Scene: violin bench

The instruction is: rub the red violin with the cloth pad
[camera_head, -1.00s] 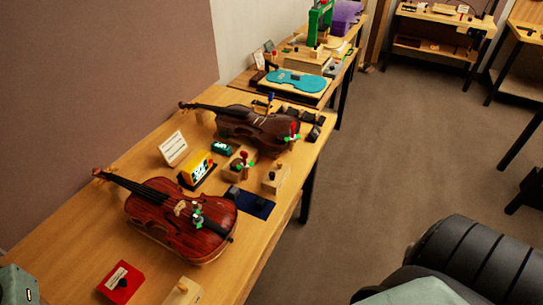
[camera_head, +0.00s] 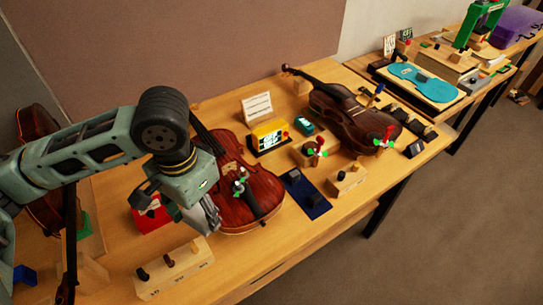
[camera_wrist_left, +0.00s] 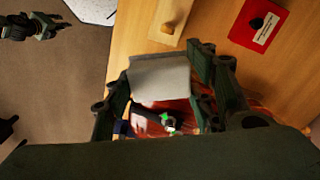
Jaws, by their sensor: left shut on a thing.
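The red violin (camera_head: 262,187) lies on the bench in the middle of the head view, its neck pointing up and left. A small green and white fitting sits on its top. My left gripper (camera_head: 200,208) is at the violin's left lower edge and is shut on a pale grey cloth pad (camera_wrist_left: 160,78), which shows between the fingers in the left wrist view. Part of the red violin (camera_wrist_left: 180,108) shows behind the pad there. I cannot tell whether the pad touches the violin. What looks like my right gripper (camera_wrist_left: 38,26) shows small at the upper left of the wrist view.
A red box (camera_head: 150,216) and a wooden block with dark knobs (camera_head: 175,268) stand beside the left gripper. A yellow device (camera_head: 270,137), a blue mat (camera_head: 306,193) and a darker violin (camera_head: 350,118) lie beyond. Another violin (camera_head: 42,185) stands behind my arm.

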